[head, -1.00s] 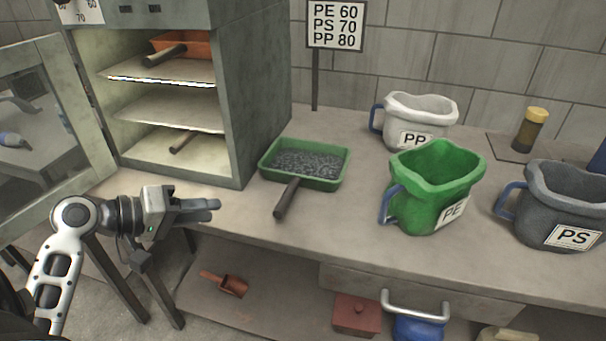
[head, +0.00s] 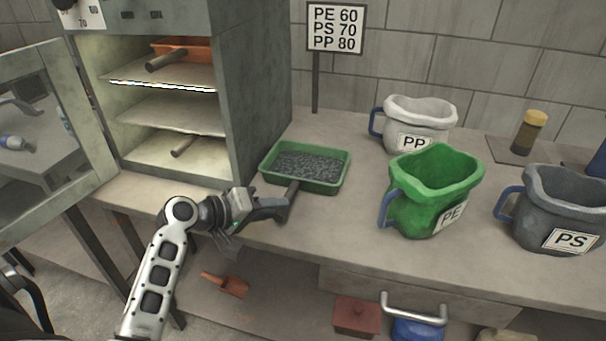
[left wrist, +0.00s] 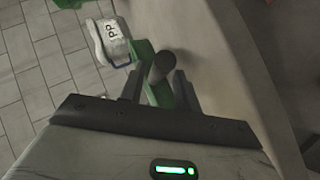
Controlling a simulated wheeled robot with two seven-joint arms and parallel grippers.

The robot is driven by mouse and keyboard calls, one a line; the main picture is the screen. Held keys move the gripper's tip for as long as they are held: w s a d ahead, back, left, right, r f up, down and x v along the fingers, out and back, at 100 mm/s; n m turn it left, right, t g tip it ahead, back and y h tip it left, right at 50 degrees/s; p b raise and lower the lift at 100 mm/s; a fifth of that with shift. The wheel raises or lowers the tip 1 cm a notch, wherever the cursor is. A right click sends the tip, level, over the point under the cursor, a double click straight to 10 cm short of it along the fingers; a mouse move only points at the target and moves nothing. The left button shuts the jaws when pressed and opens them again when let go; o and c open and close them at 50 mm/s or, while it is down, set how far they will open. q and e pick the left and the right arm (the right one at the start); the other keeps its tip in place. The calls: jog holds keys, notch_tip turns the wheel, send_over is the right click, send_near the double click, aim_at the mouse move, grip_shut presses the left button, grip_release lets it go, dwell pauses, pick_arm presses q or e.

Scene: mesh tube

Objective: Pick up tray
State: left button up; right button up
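The green tray (head: 342,178), filled with dark grey pellets, sits on the workbench just right of the oven. Its dark round handle (head: 292,188) points toward the bench's front edge. My left gripper (head: 284,207) is at the handle, coming in from the left. In the left wrist view the handle end (left wrist: 164,64) shows between the two fingers of my left gripper (left wrist: 160,90). The fingers stand apart, with gaps beside the handle. Part of the tray's green body is visible behind the handle. My right gripper is not in view.
The open oven (head: 262,100) holds an orange tray (head: 198,49) on its top shelf and another handle (head: 184,146) lower down. Green PE (head: 420,190), white PP (head: 430,108) and grey PS (head: 565,195) jugs stand to the right. A sign (head: 335,27) stands behind.

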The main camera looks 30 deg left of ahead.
pick_arm(q)
jog(key=shift+w+d+f, duration=0.2)
jog(key=shift+w, duration=0.2)
jog(key=shift+c, duration=0.3)
grip_shut()
jog(key=shift+r, duration=0.1)
jog(key=shift+r, duration=0.1)
